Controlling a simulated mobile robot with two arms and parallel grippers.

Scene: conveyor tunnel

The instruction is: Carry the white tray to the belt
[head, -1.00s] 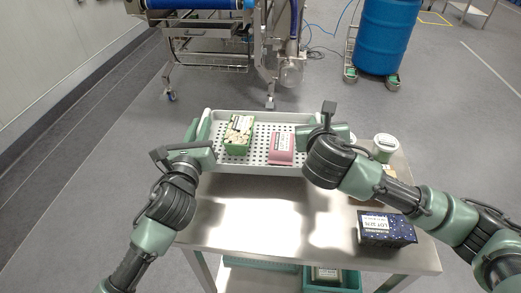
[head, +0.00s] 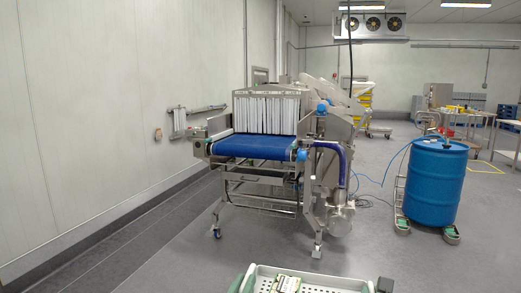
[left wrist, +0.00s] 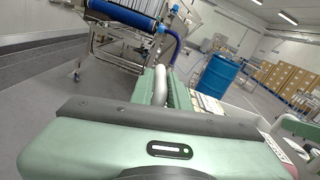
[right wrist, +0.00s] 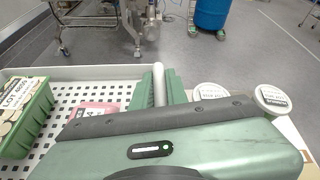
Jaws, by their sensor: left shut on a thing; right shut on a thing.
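The white tray (head: 318,283) shows at the bottom of the head view, its far rim and part of its holed floor visible. The right wrist view shows more of the tray (right wrist: 85,72), with a green carton (right wrist: 24,112) and a pink box (right wrist: 97,108) in it. My left gripper (left wrist: 160,88) is shut on the tray's left end handle. My right gripper (right wrist: 159,88) is shut on the right end handle. The blue belt (head: 252,146) runs into a steel tunnel with white strip curtains, ahead and slightly left. Whether the tray touches the table is unclear.
A blue drum (head: 434,182) stands on a wheeled dolly at right. White round tubs (right wrist: 271,99) sit right of the tray. A white wall (head: 90,130) bounds the left. Grey floor (head: 190,262) lies clear between tray and machine.

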